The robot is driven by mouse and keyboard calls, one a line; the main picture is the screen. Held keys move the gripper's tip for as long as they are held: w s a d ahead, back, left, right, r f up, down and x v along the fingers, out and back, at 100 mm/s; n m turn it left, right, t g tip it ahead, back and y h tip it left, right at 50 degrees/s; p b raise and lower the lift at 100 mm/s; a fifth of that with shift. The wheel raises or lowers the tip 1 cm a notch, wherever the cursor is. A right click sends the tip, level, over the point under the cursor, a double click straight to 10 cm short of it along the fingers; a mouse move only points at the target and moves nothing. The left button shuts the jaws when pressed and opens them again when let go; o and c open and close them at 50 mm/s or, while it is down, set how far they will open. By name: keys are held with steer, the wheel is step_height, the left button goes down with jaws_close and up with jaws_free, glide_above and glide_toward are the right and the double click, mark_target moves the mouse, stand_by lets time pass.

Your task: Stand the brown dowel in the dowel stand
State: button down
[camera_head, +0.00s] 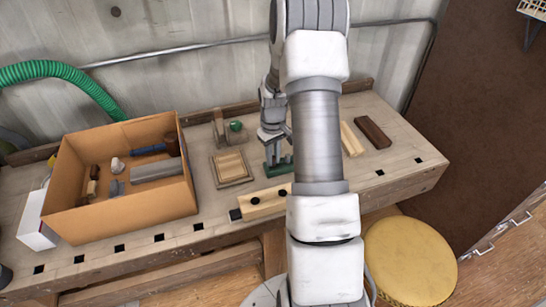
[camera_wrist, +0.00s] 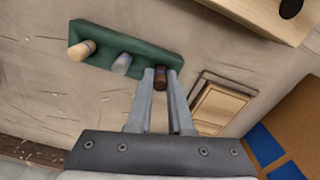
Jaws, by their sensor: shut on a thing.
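The green dowel stand (camera_wrist: 146,46) lies across the upper part of the wrist view. A pale wooden dowel (camera_wrist: 82,50) stands at its left end and a grey dowel (camera_wrist: 122,63) stands near its middle. My gripper (camera_wrist: 160,80) is shut on the brown dowel (camera_wrist: 160,74), which is between the fingertips at the right end of the stand. I cannot tell whether its lower end is in a hole. In the head view the stand (camera_head: 271,168) is partly hidden below my gripper (camera_head: 275,152), and the brown dowel cannot be made out.
A square wooden tray with a block (camera_head: 232,168) is left of the stand. A pale wooden block with dark holes (camera_head: 264,202) lies at the front edge. A cardboard box (camera_head: 75,222) of mixed items is at left. A dark brown block (camera_head: 373,132) lies at right.

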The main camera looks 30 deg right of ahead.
steer(key=c, duration=0.7)
jaws_free()
steer(key=shift+c, duration=0.2)
steer(key=shift+r+p, duration=2.3)
steer(key=shift+r, duration=1.2)
